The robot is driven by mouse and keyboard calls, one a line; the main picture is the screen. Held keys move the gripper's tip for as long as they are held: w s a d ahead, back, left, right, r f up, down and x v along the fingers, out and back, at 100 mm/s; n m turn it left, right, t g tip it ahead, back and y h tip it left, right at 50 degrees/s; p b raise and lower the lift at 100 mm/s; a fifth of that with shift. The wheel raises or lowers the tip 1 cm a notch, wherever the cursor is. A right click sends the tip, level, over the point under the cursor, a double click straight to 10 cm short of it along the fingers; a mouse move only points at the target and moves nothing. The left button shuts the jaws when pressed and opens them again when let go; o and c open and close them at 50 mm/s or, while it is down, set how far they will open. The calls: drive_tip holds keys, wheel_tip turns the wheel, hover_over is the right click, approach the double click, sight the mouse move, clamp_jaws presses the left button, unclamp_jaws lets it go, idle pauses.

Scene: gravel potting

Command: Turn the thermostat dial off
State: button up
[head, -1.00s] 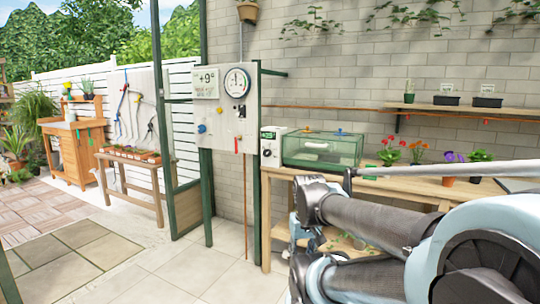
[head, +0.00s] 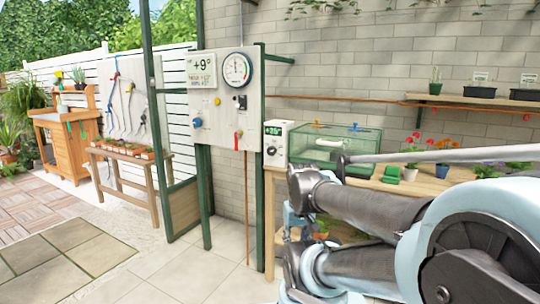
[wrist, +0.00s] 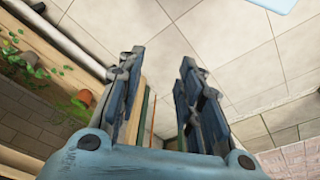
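The thermostat (head: 277,143) is a white box with a small green-lit display and a dark round dial (head: 271,151) on its front. It stands at the left end of the wooden bench, beside a green glass propagator box (head: 333,144). The dial's exact setting is too small to read. My arm crosses the right of the head view, its end just below the thermostat, where my gripper is mostly hidden. In the wrist view my gripper (wrist: 164,58) has two fingers apart with nothing between them. The thermostat is not recognisable in the wrist view.
A white panel (head: 223,100) with a gauge, blue knob and red lever stands on green posts left of the bench. Potted flowers (head: 411,142) and a green block (head: 391,174) are on the bench (head: 430,185). Tiled floor (head: 200,268) is open at the front left.

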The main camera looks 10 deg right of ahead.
drive_tip(key=o, duration=0.4)
drive_tip(key=shift+s+r, duration=0.15)
drive_tip(key=shift+s, duration=0.1)
drive_tip(key=shift+o, duration=0.6)
drive_tip(key=shift+d+r, duration=0.15)
drive_tip(key=shift+r, duration=0.1)
drive_tip(key=w+d+r+m+t+h, duration=0.1)
drive_tip(key=w+d+r+m+h, duration=0.15)
drive_tip(key=w, duration=0.45)
drive_tip(key=w+d+r+m+t+h, duration=0.1)
drive_tip(key=w+d+r+m+h, duration=0.15)
drive_tip(key=w, duration=0.35)
drive_tip(key=m+t+h, duration=0.6)
drive_tip(key=m+t, duration=0.4)
drive_tip(key=m, duration=0.2)
approach(270, 152)
drive_tip(key=x, duration=1)
drive_tip(key=shift+w+d, duration=0.15)
drive_tip(key=shift+d, duration=0.05)
